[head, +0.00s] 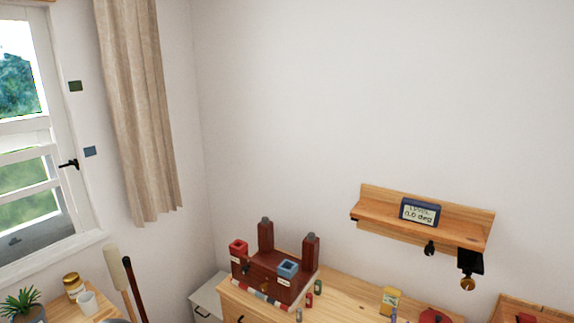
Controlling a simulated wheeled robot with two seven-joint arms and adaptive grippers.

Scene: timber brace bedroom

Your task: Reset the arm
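Neither of my arms nor grippers shows in the head view.
A plant (22,305), a jar (73,287) and a cup (88,303) stand at lower left, near a window and curtain (140,120).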

